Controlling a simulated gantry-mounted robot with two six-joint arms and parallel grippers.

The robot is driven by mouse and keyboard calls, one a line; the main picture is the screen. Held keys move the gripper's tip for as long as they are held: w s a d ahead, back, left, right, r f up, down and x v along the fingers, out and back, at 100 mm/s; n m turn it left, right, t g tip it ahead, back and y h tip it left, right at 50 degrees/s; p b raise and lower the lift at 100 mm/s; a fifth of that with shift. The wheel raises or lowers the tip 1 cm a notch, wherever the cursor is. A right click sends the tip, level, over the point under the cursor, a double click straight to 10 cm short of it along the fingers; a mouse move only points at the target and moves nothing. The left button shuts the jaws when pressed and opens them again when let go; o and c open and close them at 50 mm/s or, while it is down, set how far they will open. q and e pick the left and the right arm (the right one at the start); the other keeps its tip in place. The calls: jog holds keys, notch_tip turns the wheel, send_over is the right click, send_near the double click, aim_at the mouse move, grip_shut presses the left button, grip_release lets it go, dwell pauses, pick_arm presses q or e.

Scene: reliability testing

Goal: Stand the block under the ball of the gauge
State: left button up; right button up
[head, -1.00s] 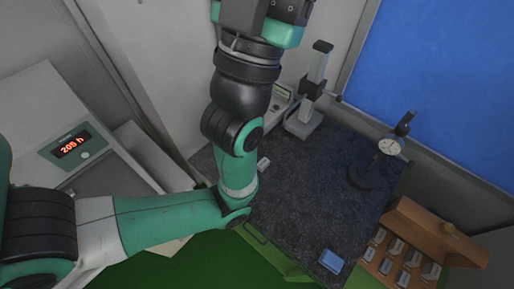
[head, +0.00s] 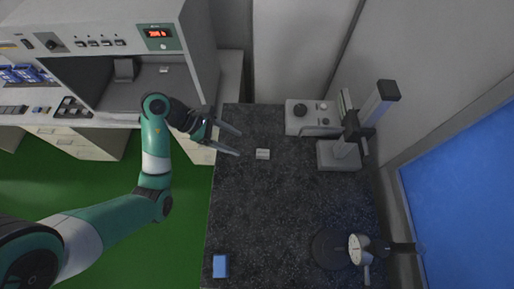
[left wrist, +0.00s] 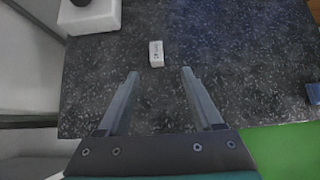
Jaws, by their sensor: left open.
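The small light-grey block (head: 263,154) lies on the dark speckled granite plate (head: 285,210). In the left wrist view the block (left wrist: 156,54) shows dark markings on its face, just beyond the fingertips. My left gripper (head: 239,143) is open and empty, left of the block, its fingers pointing towards it. In the left wrist view the fingers (left wrist: 160,72) are apart, with the block ahead of the gap. A grey-based gauge stand (head: 338,154) with a tall column stands at the back right. A round dial gauge (head: 356,249) stands on a dark round base at the front right. No ball is discernible.
A light-grey box with knobs (head: 313,117) stands beside the column stand; its corner shows in the left wrist view (left wrist: 92,18). A blue block (head: 220,266) lies at the plate's front left. A bench cabinet with a red display (head: 158,34) stands left. The plate's middle is clear.

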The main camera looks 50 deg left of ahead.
aim_at(261, 152)
pick_arm(q)
jog(key=b+x, duration=0.1)
jog(key=x, duration=0.4)
jog(key=shift+w+f, duration=0.2)
jog(key=shift+w, duration=0.05)
jog(key=shift+x, duration=3)
jog(key=shift+a, duration=0.15)
grip_shut()
